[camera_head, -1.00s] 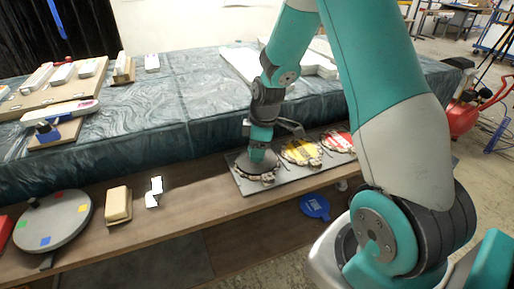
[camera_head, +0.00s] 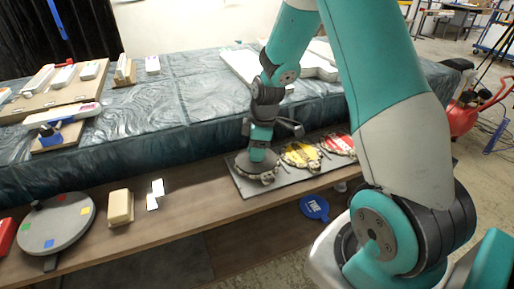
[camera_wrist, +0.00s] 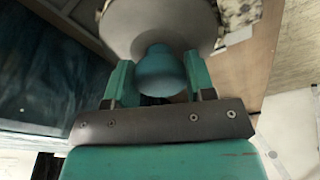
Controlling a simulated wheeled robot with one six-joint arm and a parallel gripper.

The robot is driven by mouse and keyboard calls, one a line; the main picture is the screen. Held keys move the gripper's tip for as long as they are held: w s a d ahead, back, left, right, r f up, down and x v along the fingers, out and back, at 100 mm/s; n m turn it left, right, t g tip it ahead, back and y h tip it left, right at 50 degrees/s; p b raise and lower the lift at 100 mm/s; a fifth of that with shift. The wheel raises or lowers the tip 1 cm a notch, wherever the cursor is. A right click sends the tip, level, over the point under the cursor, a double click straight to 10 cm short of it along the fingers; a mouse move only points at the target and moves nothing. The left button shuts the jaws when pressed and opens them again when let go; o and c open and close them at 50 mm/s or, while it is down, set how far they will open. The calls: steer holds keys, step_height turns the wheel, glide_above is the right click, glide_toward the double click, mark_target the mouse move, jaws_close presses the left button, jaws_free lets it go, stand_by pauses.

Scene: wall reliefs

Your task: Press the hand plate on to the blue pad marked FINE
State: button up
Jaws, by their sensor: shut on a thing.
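My gripper (camera_head: 257,154) is shut on the teal knob (camera_wrist: 160,72) of the hand plate, a round grey disc (camera_wrist: 150,20). In the head view the hand plate (camera_head: 241,163) is low over the left end of a grey board (camera_head: 285,191). Part of a rough brownish relief (camera_head: 268,178) shows at its right edge; what lies under the plate is hidden. I cannot tell whether the plate touches it.
Yellow (camera_head: 300,154) and red (camera_head: 338,145) reliefs sit to the right on the board. A grey disc with coloured squares (camera_head: 56,229), a cream block (camera_head: 120,207) and white pieces (camera_head: 155,194) stand left. The bench between (camera_head: 200,210) is clear.

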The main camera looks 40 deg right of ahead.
steer(key=shift+r+p, duration=2.15)
steer(key=shift+r, duration=0.55)
